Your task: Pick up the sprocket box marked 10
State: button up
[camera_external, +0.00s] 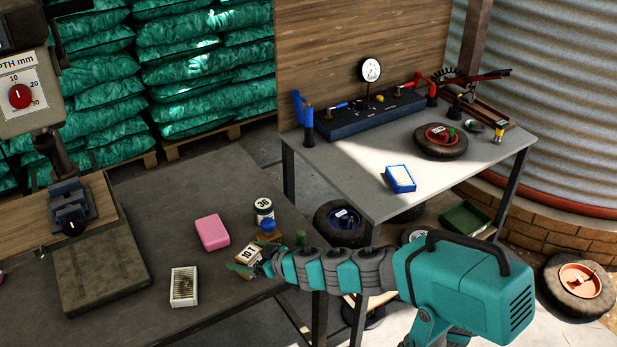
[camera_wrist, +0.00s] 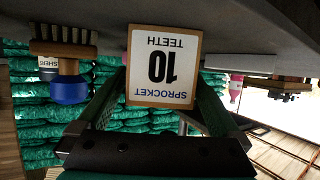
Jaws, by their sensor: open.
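The sprocket box (camera_wrist: 163,55) has a white label with a large 10 and "SPROCKET TEETH", upside down in the wrist view. In the external view the box (camera_external: 248,253) sits on the dark table near its right edge, partly hidden by my gripper. My gripper (camera_external: 265,259) is at the box. In the wrist view the open fingers of my gripper (camera_wrist: 160,100) lie on either side of the box's lower part in the picture. I cannot tell whether either finger touches it.
A brush with a blue knob (camera_wrist: 68,88) stands close beside the box. A labelled tin (camera_external: 263,211), a pink block (camera_external: 212,232) and a white-framed box (camera_external: 184,287) are nearby on the dark table. A second table (camera_external: 350,160) stands to the right, beyond a gap.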

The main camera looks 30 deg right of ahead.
jog(key=shift+x, duration=1.1)
jog(key=shift+c, duration=0.4)
jog(key=c, duration=1.2)
jog(key=shift+c, duration=0.2)
